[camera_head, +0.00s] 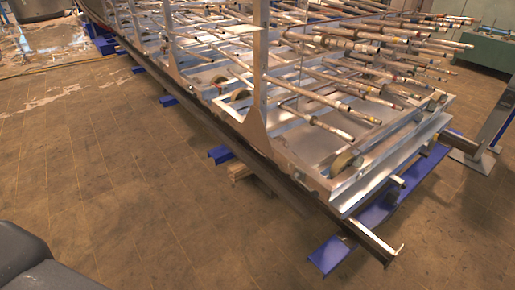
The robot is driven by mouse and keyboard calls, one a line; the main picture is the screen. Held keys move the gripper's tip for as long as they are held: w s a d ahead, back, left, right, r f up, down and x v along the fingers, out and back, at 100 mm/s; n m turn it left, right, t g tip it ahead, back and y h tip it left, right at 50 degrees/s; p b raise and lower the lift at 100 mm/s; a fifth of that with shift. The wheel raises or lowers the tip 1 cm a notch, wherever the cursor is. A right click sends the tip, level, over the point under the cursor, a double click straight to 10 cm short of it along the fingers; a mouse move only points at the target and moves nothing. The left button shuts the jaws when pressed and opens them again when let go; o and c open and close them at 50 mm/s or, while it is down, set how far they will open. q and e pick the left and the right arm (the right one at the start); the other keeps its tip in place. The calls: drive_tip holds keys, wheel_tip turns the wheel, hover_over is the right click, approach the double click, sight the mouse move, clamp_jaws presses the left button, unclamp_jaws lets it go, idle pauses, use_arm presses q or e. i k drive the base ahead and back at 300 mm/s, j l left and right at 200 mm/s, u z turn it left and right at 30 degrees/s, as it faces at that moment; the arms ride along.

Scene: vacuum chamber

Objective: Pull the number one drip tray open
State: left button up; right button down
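A long metal rack (259,128) carrying many pipes stands on the floor and runs from the near right to the far upper left. Shiny metal trays (378,182) lie low in the rack, under the pipes, with their near end facing the lower right. I cannot read any number on them, so I cannot tell which is number one. Whether a tray is pulled out at all is not clear. Neither of my grippers is in view.
Blue supports (332,254) stick out below the rack's dark lower rail (290,193). A metal post (492,118) with a base plate stands at the right. A green cabinet (486,50) stands at the back right.

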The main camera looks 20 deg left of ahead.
sight(315, 146)
drive_tip(key=k+j, duration=0.1)
drive_tip(key=j, duration=0.35)
drive_tip(key=k+j, duration=0.1)
drive_tip(key=j, duration=0.3)
drive_tip(key=k+j+z, duration=0.1)
drive_tip(key=j, duration=0.35)
drive_tip(key=k+j, duration=0.1)
drive_tip(key=j, duration=0.35)
drive_tip(key=k+j, duration=0.15)
drive_tip(key=j, duration=0.25)
drive_tip(key=i+l+u, duration=0.1)
drive_tip(key=i+l, duration=0.35)
drive_tip(key=i, duration=0.25)
drive_tip(key=i+l, duration=0.55)
drive_tip(key=i, duration=0.15)
drive_tip(key=i+l+u, duration=0.15)
drive_tip(key=i+l, duration=0.4)
drive_tip(key=i, duration=0.2)
